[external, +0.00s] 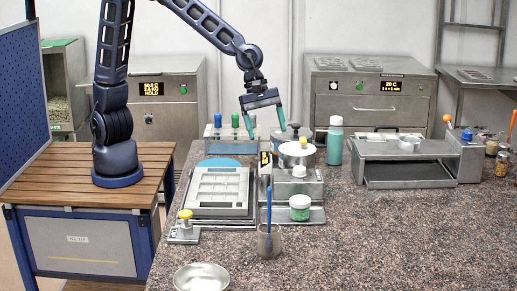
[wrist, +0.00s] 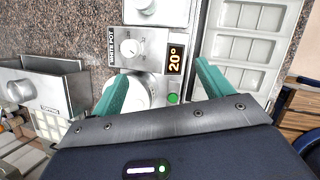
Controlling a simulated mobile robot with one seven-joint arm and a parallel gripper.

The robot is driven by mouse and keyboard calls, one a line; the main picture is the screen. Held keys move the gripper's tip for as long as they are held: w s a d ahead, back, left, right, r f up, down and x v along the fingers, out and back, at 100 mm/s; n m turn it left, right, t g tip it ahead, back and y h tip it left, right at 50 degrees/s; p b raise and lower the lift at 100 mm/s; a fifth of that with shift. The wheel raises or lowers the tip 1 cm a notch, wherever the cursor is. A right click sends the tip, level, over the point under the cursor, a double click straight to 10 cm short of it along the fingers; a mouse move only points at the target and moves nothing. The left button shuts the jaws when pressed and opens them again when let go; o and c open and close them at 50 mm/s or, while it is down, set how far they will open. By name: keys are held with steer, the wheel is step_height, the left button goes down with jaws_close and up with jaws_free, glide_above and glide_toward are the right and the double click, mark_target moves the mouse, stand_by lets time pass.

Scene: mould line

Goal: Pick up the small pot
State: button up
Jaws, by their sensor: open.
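My gripper (external: 265,120) is open and empty, pointing down above the back of the counter, with its teal fingers well apart. A smaller white piece (external: 299,171) shows at the unit's front; I cannot tell which one is the small pot. In the wrist view, my gripper (wrist: 155,84) hangs over a panel labelled "WHITE POT" (wrist: 135,47) with a dial and a 20° display. A round white lidded thing (wrist: 141,88) lies between the fingers, partly hidden by the left one.
A tray mould (external: 220,190) lies left of the unit. A green-filled jar (external: 299,207), a cup with a blue brush (external: 269,243) and a metal bowl (external: 201,278) stand in front. The front-right counter is clear.

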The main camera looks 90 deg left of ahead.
mark_target(298, 198)
steer(key=w+d+f+n, duration=0.2)
steer(key=d+f, duration=0.2)
steer(key=w+d+f+n, duration=0.2)
steer(key=d+f, duration=0.3)
steer(key=w+d+f+n+y, duration=0.1)
steer(key=w+d+f+n, duration=0.2)
steer(key=d+f, duration=0.1)
steer(key=shift+w+d+f+t, duration=0.1)
steer(key=shift+d+f+t, duration=0.05)
steer(key=shift+f+t, duration=0.15)
steer(key=shift+w+x, duration=0.2)
steer(key=shift+x, duration=1.15)
steer(key=shift+w+x, duration=0.15)
steer(key=shift+x, duration=1.2)
steer(key=shift+r, duration=0.15)
steer(key=c, duration=1.1)
steer(key=shift+c, duration=0.2)
